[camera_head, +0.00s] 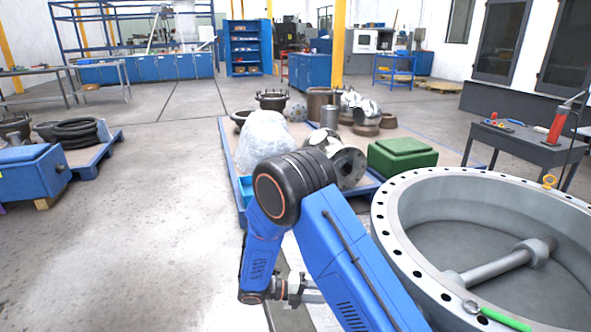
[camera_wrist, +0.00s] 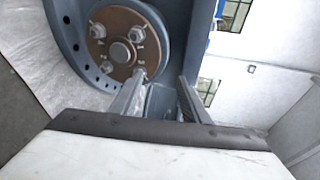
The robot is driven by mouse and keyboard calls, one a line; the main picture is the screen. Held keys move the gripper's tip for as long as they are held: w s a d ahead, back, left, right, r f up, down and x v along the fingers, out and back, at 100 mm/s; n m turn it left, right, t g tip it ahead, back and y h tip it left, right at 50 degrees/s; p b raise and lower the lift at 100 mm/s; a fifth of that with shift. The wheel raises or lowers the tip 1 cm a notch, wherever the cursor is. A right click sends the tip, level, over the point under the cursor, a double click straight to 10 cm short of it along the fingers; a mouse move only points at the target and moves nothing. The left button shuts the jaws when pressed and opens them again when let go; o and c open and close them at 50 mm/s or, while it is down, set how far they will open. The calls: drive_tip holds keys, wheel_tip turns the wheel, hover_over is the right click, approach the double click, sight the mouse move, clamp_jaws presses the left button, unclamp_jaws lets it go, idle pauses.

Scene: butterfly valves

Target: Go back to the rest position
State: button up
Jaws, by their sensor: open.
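My gripper (camera_wrist: 160,86) is open in the wrist view, its two grey fingers apart. A brown round plate with several bolts (camera_wrist: 123,40) is beyond the left finger; I cannot tell whether they touch. A blue-grey part shows between the fingers; I cannot tell whether it is held. In the head view my blue arm is bent at a dark joint, and its wrist end hangs low at the centre, with the fingers mostly hidden. The large grey butterfly valve body (camera_head: 402,242) lies to the right of the arm, with a shaft across its opening.
A green-handled tool (camera_head: 506,319) lies on the valve's near rim. Behind my arm, a blue pallet carries metal fittings, a plastic-wrapped item (camera_head: 264,140) and a green box (camera_head: 402,155). A grey workbench (camera_head: 520,145) stands right.

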drive_tip(key=s+d+r+m+g+y, duration=0.2)
drive_tip(key=s+d+r+m+y, duration=0.25)
drive_tip(key=d+r+m, duration=0.35)
drive_tip(key=s+d+r+m+g+y, duration=0.25)
drive_tip(key=s+d+r+m, duration=0.25)
drive_tip(key=r+m, duration=0.4)
drive_tip(key=s+d+r+m+t+y, duration=0.2)
drive_tip(key=s+r+m+t+y, duration=0.2)
drive_tip(key=s+m, duration=0.5)
drive_tip(key=s+d+r+m+t+y, duration=0.3)
drive_tip(key=s+r+m+t+y, duration=0.1)
drive_tip(key=s+r+m, duration=0.4)
drive_tip(key=shift+s+r+m, duration=0.2)
drive_tip(key=shift+s+m, duration=0.4)
drive_tip(key=shift+m, duration=0.6)
idle(0.4)
